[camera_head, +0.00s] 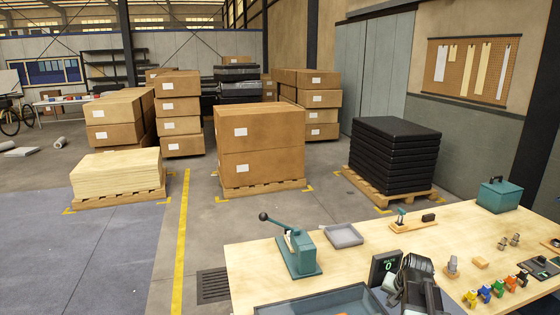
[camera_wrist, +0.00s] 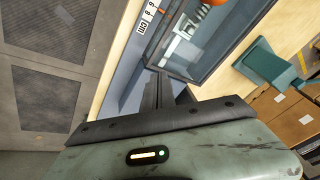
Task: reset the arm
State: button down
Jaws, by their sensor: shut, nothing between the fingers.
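My gripper (camera_wrist: 162,92) shows in the wrist view with its dark fingers together and nothing between them. Past the fingertips in that view is the grey-blue tray (camera_wrist: 152,52) at the workbench edge, tilted in the picture. In the head view part of my arm (camera_head: 415,285) stands over the front edge of the wooden workbench (camera_head: 370,262), just right of the tray (camera_head: 290,308). The fingertips cannot be made out there.
Several coloured small pieces (camera_head: 485,293) are at right. Boxes on a pallet (camera_head: 262,150) stand beyond; floor at left is open.

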jog(key=s+a+f+n+g, duration=0.1)
jog(key=s+a+n+g, duration=0.2)
jog(key=a, duration=0.9)
jog(key=s+a+f+n, duration=0.1)
jog(key=s+a+n, duration=0.25)
jog(key=a, duration=0.95)
notch_tip(320, 180, down, 10)
jog(key=s+a+g+b, duration=0.1)
jog(key=s+b, duration=0.1)
jog(key=b, duration=0.8)
jog(key=shift+r+n, duration=0.2)
jog(key=shift+n, duration=0.25)
